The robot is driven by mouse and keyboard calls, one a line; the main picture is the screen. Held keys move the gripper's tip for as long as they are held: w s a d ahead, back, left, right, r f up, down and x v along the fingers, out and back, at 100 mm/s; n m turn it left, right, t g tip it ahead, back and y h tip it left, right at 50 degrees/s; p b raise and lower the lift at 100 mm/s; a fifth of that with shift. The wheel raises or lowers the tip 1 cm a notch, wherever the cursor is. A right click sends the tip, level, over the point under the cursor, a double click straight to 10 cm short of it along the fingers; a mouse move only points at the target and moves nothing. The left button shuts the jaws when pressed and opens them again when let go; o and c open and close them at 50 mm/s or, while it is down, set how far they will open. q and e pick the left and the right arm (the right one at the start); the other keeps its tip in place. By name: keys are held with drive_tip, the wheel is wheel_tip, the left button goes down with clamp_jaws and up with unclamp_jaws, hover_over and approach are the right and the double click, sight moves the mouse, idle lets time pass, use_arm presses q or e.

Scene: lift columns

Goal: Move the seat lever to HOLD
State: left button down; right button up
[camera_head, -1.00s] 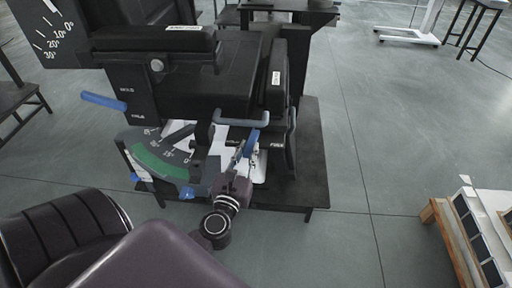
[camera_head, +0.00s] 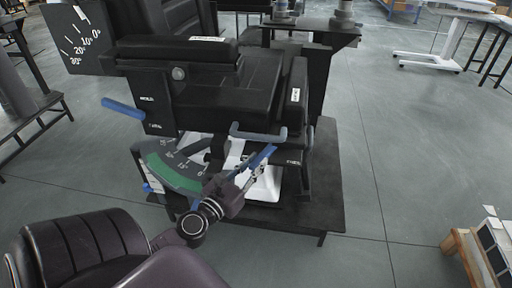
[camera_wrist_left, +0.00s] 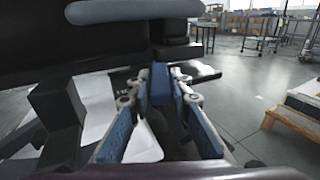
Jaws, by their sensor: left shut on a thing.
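A blue lever (camera_head: 262,156) sits at the chair's front, below a grey bar handle, beside a white label reading FREE. My left gripper (camera_head: 250,170) is on this lever. In the left wrist view, the blue lever (camera_wrist_left: 160,85) stands between the fingers of my left gripper (camera_wrist_left: 160,108), which is shut on it. Another blue lever (camera_head: 124,107) sticks out at the chair's left side, next to HOLD and FREE labels. My fingers partly hide the held lever, and I cannot read a HOLD mark beside it. My right gripper is out of view.
The black chair mechanism stands on a dark platform (camera_head: 335,190). A dial with a green band (camera_head: 172,172) and a tilt scale (camera_head: 80,38) are on its left. The grey bar handle (camera_head: 258,135) is just above my gripper. A wooden pallet (camera_head: 462,252) is at the right; floor between is clear.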

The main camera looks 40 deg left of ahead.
use_arm(q)
drive_tip(key=shift+r, duration=0.1)
drive_tip(key=c, duration=1.8)
unclamp_jaws()
drive_tip(key=shift+o, duration=0.2)
drive_tip(key=s+d, duration=0.1)
drive_tip(key=s, duration=1.1)
drive_tip(key=shift+d, duration=0.35)
drive_tip(key=shift+w, duration=0.1)
